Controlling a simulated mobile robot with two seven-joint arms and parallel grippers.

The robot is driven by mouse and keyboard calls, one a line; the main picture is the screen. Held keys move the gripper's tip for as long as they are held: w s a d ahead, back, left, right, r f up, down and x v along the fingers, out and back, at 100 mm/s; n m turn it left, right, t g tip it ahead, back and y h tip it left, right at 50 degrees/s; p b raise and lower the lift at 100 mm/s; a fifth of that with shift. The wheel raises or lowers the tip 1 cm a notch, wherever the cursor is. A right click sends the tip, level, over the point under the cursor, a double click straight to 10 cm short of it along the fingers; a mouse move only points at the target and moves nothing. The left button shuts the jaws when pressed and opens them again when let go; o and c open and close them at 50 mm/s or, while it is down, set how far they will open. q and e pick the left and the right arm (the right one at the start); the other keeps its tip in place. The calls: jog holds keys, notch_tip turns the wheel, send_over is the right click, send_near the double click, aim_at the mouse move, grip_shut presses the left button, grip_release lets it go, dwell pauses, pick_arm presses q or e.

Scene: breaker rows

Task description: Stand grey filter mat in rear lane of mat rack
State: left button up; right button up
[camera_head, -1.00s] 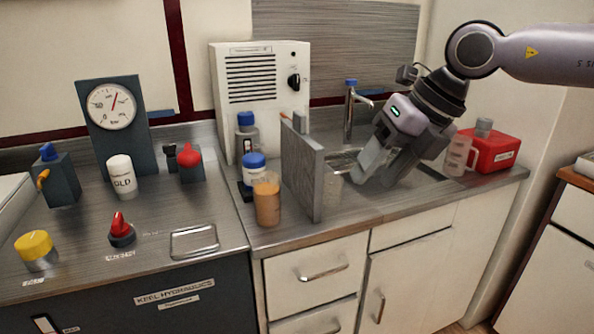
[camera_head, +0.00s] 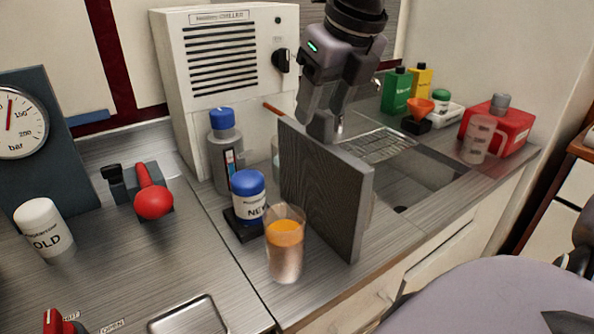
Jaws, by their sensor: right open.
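A thick grey slab (camera_head: 325,197) with a fine dark grain stands upright on the counter, between an orange-filled glass and the sink. I cannot tell whether it is the grey filter mat or a wall of the mat rack. No separate mat or rack lanes can be made out; the space behind the slab is largely hidden. My right gripper (camera_head: 320,128) points down at the slab's upper rear edge, its jaws open. Whether it touches the slab is unclear. My left gripper is out of view.
The glass (camera_head: 284,245) and a blue-capped NEW jar (camera_head: 249,197) stand close left of the slab. A blue-capped bottle (camera_head: 225,150) and white chiller (camera_head: 235,85) are behind. The sink (camera_head: 420,175), a clear jug (camera_head: 478,140) and red canister (camera_head: 500,128) are right.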

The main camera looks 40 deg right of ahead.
aim_at(316, 137)
jog(key=shift+w+f, duration=0.3)
jog(key=shift+f, duration=0.25)
jog(key=x, duration=0.6)
jog(key=shift+s+d, duration=0.25)
jog(key=shift+s, duration=0.05)
jog(key=shift+c, duration=0.3)
grip_shut()
